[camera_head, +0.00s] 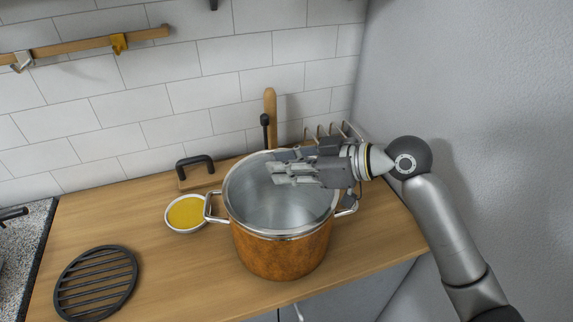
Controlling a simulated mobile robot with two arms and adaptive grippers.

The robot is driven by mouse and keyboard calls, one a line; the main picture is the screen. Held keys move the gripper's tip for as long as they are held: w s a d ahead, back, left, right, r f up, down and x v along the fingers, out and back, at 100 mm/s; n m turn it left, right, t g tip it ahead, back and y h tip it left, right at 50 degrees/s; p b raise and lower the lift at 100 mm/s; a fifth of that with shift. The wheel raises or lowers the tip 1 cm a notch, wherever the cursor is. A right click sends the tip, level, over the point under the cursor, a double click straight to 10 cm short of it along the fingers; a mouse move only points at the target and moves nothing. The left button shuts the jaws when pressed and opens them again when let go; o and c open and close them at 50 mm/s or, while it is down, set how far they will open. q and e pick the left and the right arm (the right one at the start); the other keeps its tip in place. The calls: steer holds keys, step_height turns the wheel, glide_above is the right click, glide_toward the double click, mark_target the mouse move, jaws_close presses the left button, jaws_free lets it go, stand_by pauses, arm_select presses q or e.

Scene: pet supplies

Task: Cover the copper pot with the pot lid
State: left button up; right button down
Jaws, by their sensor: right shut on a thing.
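The copper pot (282,258) stands on the wooden counter, with a silver rim and a metal handle on each side. A smooth grey round surface fills its mouth and looks like the pot lid (262,209). I cannot tell for sure whether it is fully seated on the rim. My right gripper (274,173) reaches in from the right, low over the middle of the pot, with its fingers pointing left. It is shut on the pot lid; its fingers hide the grip point. My left gripper is not in view.
A bowl of yellow food (186,213) stands close to the pot's left handle. A black round trivet (95,283) lies at the front left. A black handle on a wooden block (195,172), a wooden stick (270,112) and a wire rack (325,132) are behind. A grey wall closes the right.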

steer(key=shift+f, duration=0.4)
stand_by(1.3)
steer(key=c, duration=1.2)
jaws_free()
steer(key=shift+f, duration=0.2)
steer(key=v, duration=1.2)
steer(key=shift+r, duration=0.15)
